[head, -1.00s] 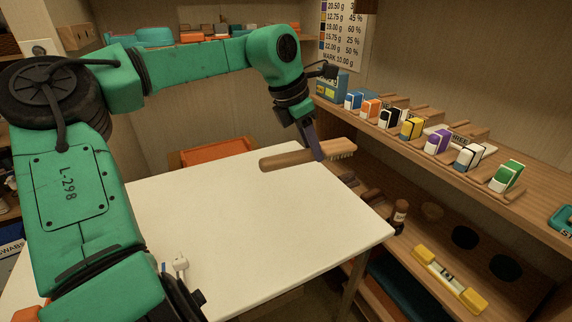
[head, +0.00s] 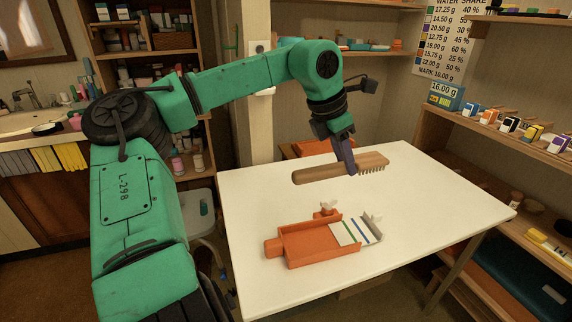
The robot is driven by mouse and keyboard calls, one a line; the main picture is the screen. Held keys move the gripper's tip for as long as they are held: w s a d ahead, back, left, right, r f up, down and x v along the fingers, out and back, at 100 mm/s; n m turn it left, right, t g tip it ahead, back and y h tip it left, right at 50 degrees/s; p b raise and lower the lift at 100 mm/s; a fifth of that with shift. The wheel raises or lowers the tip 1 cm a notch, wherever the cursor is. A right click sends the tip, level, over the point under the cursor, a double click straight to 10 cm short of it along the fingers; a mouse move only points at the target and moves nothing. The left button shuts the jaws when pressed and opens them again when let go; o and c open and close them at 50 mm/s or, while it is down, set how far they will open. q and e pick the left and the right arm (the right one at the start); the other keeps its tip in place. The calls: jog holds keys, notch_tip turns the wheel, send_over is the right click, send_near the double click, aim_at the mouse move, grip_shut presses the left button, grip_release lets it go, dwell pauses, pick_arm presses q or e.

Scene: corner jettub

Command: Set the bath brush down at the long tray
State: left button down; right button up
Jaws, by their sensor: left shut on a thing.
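My left gripper (head: 349,166) is shut on the wooden bath brush (head: 320,173), around the middle of its length. The brush is held level above the far part of the white table, its handle end to the left and its pale bristles facing down at the right. An orange, open-topped, tray-like holder (head: 307,244) lies on the table, nearer than the brush and apart from it. I cannot tell if this is the long tray. My right gripper is not in view.
A white card with coloured stripes (head: 352,232) lies at the holder's right end. The white table (head: 440,205) is bare to the right. Shelves with small coloured boxes (head: 508,125) stand at the right. A sink (head: 25,122) and a stool (head: 200,203) are at the left.

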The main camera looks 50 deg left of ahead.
pick_arm(q)
jog(key=b, duration=0.2)
send_over(338, 235)
jog(key=s, duration=0.1)
notch_tip(338, 235, down, 11)
jog(key=f+b, duration=0.1)
jog(key=f, duration=0.2)
jog(key=f+b, duration=0.1)
jog(key=f, duration=0.2)
jog(key=f+b, duration=0.1)
jog(key=f, duration=0.2)
jog(key=shift+s+a+f, duration=0.15)
jog(key=shift+s, duration=0.15)
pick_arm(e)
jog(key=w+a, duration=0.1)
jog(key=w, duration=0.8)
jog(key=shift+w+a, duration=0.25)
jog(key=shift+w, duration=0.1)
pick_arm(q)
jog(key=shift+f, duration=0.1)
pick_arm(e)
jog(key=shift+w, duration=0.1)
pick_arm(q)
jog(key=shift+f, duration=0.1)
jog(key=c, duration=0.6)
grip_release()
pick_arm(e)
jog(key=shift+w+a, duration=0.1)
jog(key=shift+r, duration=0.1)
